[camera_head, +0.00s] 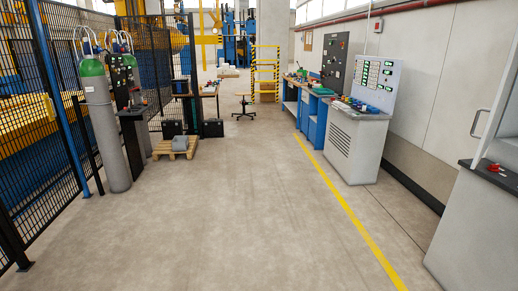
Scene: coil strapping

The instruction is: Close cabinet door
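A light grey cabinet (470,235) stands at the right edge, cut off by the frame. Above its dark ledge (493,174) is a pale upper panel (503,100) with a curved metal handle (478,123), which may be the door. I cannot tell how far this panel stands open or where its hinge is. A small red item (493,168) lies on the ledge. My gripper is not in view.
The concrete floor (230,220) ahead is clear, with a yellow line (350,215) along the right. A grey control console (355,145) and blue workbench (312,120) line the right wall. Gas cylinders (105,130), black mesh fence (45,120) and wooden pallet (163,150) stand left.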

